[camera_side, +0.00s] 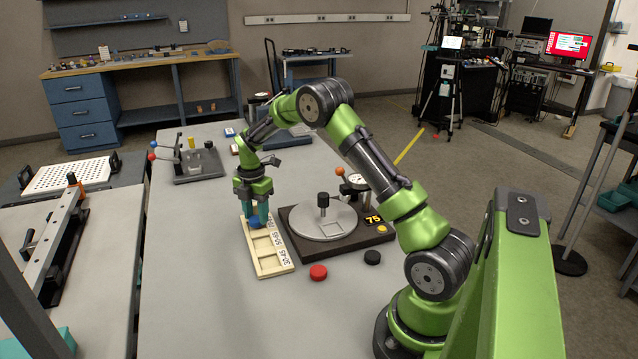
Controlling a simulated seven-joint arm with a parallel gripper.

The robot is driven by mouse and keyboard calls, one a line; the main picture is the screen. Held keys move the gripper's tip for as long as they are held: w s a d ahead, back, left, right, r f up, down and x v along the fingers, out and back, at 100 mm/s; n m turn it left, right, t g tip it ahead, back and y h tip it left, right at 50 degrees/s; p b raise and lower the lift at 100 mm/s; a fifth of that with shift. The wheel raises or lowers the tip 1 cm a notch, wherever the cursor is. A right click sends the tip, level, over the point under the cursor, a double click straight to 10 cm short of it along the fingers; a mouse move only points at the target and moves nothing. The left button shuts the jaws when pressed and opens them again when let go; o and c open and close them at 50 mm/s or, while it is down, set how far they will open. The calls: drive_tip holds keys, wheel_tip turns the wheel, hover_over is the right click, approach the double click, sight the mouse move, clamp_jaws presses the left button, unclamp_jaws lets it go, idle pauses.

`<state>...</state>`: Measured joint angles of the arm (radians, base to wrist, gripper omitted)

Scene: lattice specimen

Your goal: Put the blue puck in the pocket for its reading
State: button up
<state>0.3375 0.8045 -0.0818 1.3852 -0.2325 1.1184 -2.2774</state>
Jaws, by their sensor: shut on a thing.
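My gripper (255,213) points down with its teal fingers shut on the blue puck (254,223). The puck is at the far end of the cream pocket tray (268,268), over or in the far pocket; I cannot tell whether it touches the bottom. The nearer pockets show empty. Labels run along the tray's right side: the nearest seems to read 30-45, the middle one 50-65, and the far one is partly hidden by the fingers. The dark tester (300,246) right of the tray has a round grey plate (318,228) and a yellow display (373,219) reading 75.
A red puck (318,272) and a black puck (372,257) lie on the table in front of the tester. A dial gauge (354,184) with an orange ball stands behind it. A lever fixture (198,166) stands at the back left. The table's front left is clear.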

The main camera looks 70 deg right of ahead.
sight(257, 217)
drive_tip(key=shift+f, duration=0.55)
idle(0.4)
drive_tip(key=o, duration=1.5)
drive_tip(key=shift+o, duration=0.2)
drive_tip(key=shift+r, duration=2.55)
wheel_tip(257, 217, up, 17)
